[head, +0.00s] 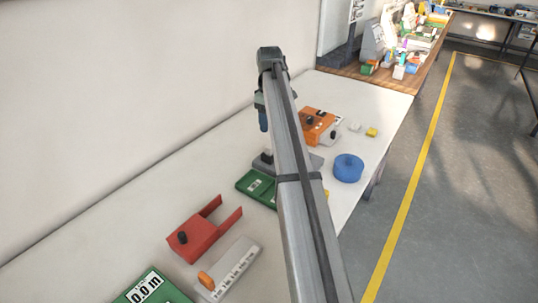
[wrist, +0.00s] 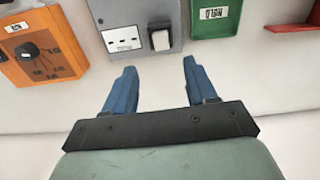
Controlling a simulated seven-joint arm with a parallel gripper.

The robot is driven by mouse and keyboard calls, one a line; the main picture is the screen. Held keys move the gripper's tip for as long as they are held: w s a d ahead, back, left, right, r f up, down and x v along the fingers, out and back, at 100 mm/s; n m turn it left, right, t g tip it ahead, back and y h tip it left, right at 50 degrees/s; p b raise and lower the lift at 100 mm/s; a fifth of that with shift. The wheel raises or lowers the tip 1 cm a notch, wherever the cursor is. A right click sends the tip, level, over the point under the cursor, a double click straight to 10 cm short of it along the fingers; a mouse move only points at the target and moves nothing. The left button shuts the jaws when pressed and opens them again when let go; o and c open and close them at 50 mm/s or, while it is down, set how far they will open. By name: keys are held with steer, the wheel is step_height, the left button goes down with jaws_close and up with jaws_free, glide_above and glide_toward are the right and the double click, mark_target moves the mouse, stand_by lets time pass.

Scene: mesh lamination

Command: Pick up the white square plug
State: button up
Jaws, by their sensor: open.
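A white, roughly square plug (wrist: 160,39) sits at the lower right of a grey panel (wrist: 112,14) in the wrist view. My gripper (wrist: 160,68) is open and empty. Its two blue fingers are spread, and the plug lies just beyond the gap between their tips. In the head view my gripper (head: 263,127) points down above the grey base. My arm hides much of the base there.
An orange box (wrist: 42,45) is left of the panel, and a green tray (wrist: 214,18) is right. The head view shows a blue round container (head: 348,168), a red bracket (head: 197,236), a white block with an orange knob (head: 233,268), and small pale and yellow blocks (head: 371,132). A wall borders the table.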

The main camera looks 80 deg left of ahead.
mark_target(269, 146)
steer(key=shift+s+d+f, duration=0.1)
steer(key=shift+f, duration=4.65)
jaws_close()
